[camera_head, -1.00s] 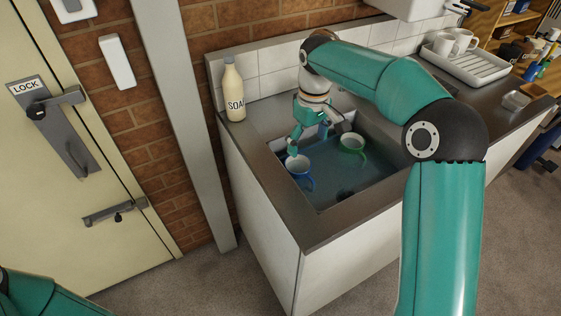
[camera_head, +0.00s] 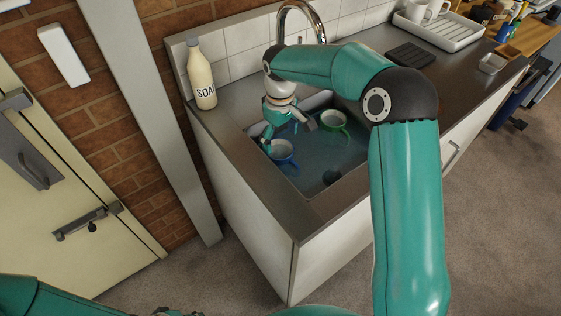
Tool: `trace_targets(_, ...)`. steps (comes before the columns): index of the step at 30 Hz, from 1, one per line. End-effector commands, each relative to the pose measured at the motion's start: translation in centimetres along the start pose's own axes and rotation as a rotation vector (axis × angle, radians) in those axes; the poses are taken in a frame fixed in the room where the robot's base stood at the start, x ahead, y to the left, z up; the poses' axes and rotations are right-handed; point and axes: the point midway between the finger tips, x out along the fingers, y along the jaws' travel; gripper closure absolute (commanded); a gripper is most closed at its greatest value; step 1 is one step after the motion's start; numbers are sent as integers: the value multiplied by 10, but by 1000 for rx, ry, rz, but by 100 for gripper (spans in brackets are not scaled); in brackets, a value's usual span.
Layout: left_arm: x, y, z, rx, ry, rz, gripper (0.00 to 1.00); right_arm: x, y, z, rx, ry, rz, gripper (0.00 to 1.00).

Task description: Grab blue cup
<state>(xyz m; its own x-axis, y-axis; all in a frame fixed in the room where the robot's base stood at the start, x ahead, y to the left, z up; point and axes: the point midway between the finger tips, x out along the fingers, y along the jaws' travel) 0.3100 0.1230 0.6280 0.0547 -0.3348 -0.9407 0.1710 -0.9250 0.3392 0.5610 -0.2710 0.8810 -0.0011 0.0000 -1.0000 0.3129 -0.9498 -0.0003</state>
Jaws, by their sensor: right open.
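The blue cup (camera_head: 286,161) sits in the sink (camera_head: 317,185), at its left side, in bluish water. My right gripper (camera_head: 289,134) is open, its two fingers spread above and behind the cup. One fingertip is at the cup's left rim, and I cannot tell whether it touches. The other finger is between the blue cup and a green cup (camera_head: 334,122) farther back in the sink. Part of my left arm shows at the lower left, but its gripper does not.
A soap bottle (camera_head: 201,75) stands on the counter left of the sink. A curved tap (camera_head: 302,10) rises behind it. A drying rack (camera_head: 447,31) with white mugs and a dark ridged mat (camera_head: 411,54) are at the back right. A dark round thing (camera_head: 331,177) is in the sink.

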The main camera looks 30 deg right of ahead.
Motion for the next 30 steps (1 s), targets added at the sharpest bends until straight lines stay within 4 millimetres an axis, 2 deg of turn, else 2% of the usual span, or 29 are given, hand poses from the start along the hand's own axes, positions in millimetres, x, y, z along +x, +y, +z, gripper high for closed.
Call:
trace_targets(7,-2,1,0,0,0,0,60,16,-1,2,0,-3,-1,11)
trace_targets(15,-6,2,0,0,0,0,60,52,-2,4,-1,-2,-1,11)
trace_targets(24,-6,2,0,0,0,0,60,58,-2,3,-1,1,0,11)
trace_targets(26,-6,2,0,0,0,0,60,58,-2,3,-1,1,0,19)
trace_targets(30,-6,2,0,0,0,0,60,57,-2,3,-1,1,0,42)
